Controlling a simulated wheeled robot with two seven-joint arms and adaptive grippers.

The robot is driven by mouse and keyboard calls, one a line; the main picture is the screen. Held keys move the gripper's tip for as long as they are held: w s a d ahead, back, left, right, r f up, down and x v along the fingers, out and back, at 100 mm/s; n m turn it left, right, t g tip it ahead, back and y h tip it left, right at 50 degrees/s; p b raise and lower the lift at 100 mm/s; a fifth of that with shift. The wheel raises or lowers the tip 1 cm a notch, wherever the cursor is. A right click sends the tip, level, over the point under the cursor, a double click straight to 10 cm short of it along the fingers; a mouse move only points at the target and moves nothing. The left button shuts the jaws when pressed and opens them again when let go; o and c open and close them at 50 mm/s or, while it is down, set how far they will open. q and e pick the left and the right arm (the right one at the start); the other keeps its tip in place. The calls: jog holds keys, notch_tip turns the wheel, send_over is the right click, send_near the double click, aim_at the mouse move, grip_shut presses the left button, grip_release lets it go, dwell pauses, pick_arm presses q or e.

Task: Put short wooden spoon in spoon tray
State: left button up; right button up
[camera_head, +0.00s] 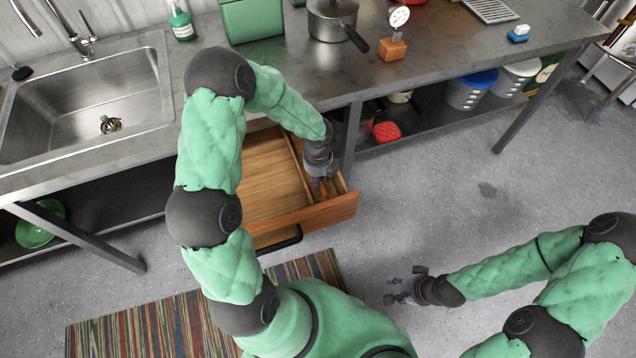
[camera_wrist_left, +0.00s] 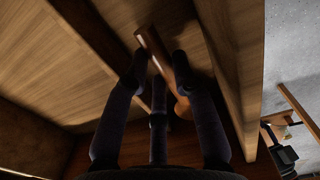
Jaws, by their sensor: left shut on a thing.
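My left gripper (camera_head: 322,182) reaches down into the narrow right-hand section of an open wooden drawer (camera_head: 262,185). In the left wrist view its dark fingers (camera_wrist_left: 158,68) are closed around a slim wooden piece, which looks like the short wooden spoon (camera_wrist_left: 152,42). The fingers hide part of it, and its bowl end is not clear. Wooden walls stand close on both sides of the fingers. My right gripper (camera_head: 398,288) is open and empty over the floor. I cannot pick out a separate spoon tray for certain.
The metal counter (camera_head: 240,105) overhangs the drawer, with a sink (camera_head: 85,105) at left. A pot (camera_head: 332,20), a green box (camera_head: 250,20) and a wooden block (camera_head: 392,48) stand on the counter. A table leg (camera_head: 350,140) is close to the drawer's right.

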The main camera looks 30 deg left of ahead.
pick_arm(q)
jog(key=shift+f, duration=1.1)
jog(key=shift+f+b, duration=0.1)
jog(key=shift+b, duration=0.2)
jog(key=o, duration=0.9)
jog(key=shift+o, duration=0.2)
notch_tip(320, 180, up, 11)
jog(key=p, duration=0.5)
jog(key=shift+r+p, duration=0.45)
jog(key=shift+r, duration=0.2)
